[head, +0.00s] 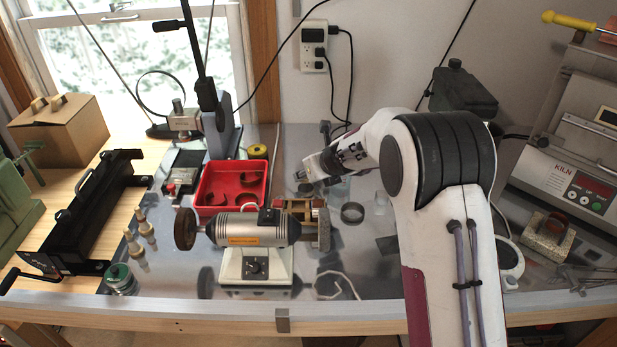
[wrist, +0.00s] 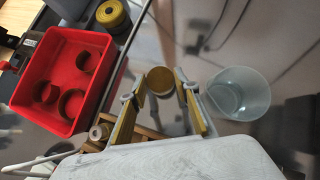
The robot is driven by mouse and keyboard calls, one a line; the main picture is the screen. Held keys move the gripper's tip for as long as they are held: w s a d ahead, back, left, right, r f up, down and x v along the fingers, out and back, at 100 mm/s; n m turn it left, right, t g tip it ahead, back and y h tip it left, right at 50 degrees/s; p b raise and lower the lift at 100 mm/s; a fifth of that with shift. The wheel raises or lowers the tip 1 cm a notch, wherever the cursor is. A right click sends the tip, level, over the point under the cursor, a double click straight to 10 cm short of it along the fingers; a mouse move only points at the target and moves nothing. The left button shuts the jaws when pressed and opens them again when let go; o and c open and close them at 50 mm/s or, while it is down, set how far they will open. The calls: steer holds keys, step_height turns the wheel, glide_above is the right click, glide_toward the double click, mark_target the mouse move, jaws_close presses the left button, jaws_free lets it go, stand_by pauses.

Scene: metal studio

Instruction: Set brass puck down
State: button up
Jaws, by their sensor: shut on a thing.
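The brass puck (wrist: 160,81) is a small round disc between the two fingertips of my gripper (wrist: 161,92) in the wrist view. My gripper is shut on it. In the head view my gripper (head: 302,176) reaches in from the right, just right of the red tray, behind the grinder. I cannot make out the puck in the head view. Whether its underside touches the grey metal tabletop (wrist: 160,25) or hangs above it, I cannot tell.
A red tray (head: 206,209) with dark rings lies left of my gripper. A clear cup (wrist: 250,82) stands close on the right in the wrist view. A bench grinder (head: 258,230) stands in front. A yellow roll (head: 257,152) sits behind the tray.

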steer(key=shift+f, duration=0.75)
steer(key=shift+f, duration=0.1)
steer(key=o, duration=1)
steer(key=shift+o, duration=0.2)
steer(key=shift+r, duration=0.25)
steer(key=v, duration=1.1)
steer(key=shift+s+d+r, duration=0.2)
steer(key=shift+s+r, duration=0.05)
steer(key=shift+s, duration=0.05)
steer(key=shift+s, duration=0.1)
